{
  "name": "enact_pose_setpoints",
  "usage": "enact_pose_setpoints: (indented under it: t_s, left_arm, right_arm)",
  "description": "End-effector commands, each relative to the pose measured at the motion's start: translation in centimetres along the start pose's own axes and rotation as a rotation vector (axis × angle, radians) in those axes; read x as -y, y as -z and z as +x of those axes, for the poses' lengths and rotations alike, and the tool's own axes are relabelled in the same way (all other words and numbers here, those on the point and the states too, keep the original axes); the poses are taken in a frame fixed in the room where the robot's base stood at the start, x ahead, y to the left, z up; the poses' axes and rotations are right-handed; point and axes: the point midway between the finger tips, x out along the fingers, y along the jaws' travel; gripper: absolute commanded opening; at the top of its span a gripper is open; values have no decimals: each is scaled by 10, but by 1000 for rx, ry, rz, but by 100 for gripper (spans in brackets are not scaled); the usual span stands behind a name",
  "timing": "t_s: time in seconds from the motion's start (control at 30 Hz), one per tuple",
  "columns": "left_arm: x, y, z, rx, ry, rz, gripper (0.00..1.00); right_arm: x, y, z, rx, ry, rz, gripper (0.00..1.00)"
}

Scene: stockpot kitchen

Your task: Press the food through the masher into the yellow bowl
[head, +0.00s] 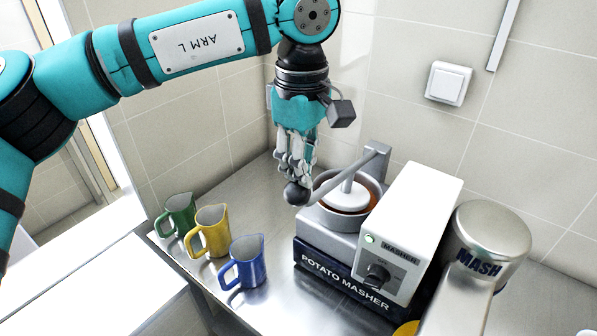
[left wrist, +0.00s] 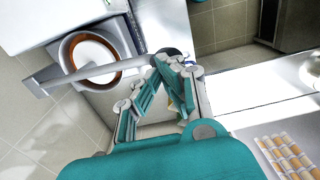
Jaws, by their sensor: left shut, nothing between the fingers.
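The potato masher (head: 345,280) stands on the steel counter with a green light lit. Its round hopper (head: 376,188) holds a white press disc (head: 345,200) over orange-brown contents. A grey lever (head: 328,184) runs from the rear bracket across the hopper to a dark ball knob (head: 297,194). My left gripper (head: 293,176) points down at the knob, shut with nothing between its fingers. In the left wrist view its fingertips (left wrist: 168,63) are close to the knob (left wrist: 167,53); I cannot tell whether they touch. A yellow edge (head: 405,329), possibly the bowl, shows under the outlet, mostly hidden. My right gripper is not in view.
Green (head: 178,215), yellow (head: 212,231) and blue (head: 246,262) jugs stand left of the masher. A metal cylinder marked MASH (head: 487,240) is at the right. Tiled walls close off the back. The counter between the jugs and the wall is clear.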

Motion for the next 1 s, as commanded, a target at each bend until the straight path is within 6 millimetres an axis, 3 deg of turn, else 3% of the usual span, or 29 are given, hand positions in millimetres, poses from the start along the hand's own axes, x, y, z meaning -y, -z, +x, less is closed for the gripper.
enact_pose_setpoints:
  t_s: [1.0]
  left_arm:
    - [0,0,16,0,0,0,0]
  right_arm:
    - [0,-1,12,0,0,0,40]
